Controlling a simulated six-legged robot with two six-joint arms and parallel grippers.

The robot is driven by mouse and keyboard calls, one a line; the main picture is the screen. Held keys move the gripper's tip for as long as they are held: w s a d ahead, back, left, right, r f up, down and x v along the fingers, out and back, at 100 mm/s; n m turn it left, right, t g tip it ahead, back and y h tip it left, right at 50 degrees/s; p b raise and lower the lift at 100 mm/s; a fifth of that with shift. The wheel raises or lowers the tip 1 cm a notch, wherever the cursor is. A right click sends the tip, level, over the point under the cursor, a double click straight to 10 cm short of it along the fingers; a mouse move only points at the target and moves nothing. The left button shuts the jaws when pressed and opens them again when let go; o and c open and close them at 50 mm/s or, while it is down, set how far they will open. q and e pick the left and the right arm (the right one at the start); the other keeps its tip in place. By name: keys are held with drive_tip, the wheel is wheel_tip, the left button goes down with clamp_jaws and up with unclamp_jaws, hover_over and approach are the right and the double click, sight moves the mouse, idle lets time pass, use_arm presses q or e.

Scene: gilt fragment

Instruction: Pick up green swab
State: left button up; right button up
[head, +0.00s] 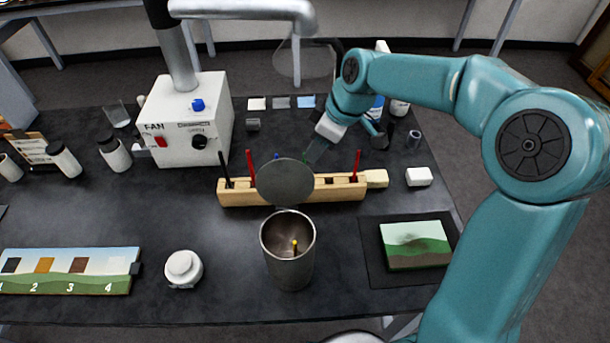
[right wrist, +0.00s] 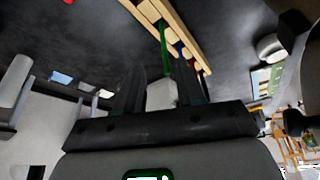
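The green swab (right wrist: 165,48) stands in the wooden rack (head: 234,194). In the right wrist view its green stick shows between my two dark fingers, with the rack (right wrist: 185,32) behind it. My left gripper is not in view.
Black, red (head: 249,163) and blue swabs also stand in the rack. The white fan box (head: 183,122) stands left. A painted panel (head: 415,245) lies at right.

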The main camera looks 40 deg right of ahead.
drive_tip(key=x, duration=0.4)
drive_tip(key=shift+s+a, duration=0.15)
drive_tip(key=shift+s, duration=0.15)
drive_tip(key=p+x, duration=0.1)
drive_tip(key=x, duration=0.3)
drive_tip(key=shift+a+f, duration=0.1)
drive_tip(key=shift+f, duration=0.5)
clamp_jaws()
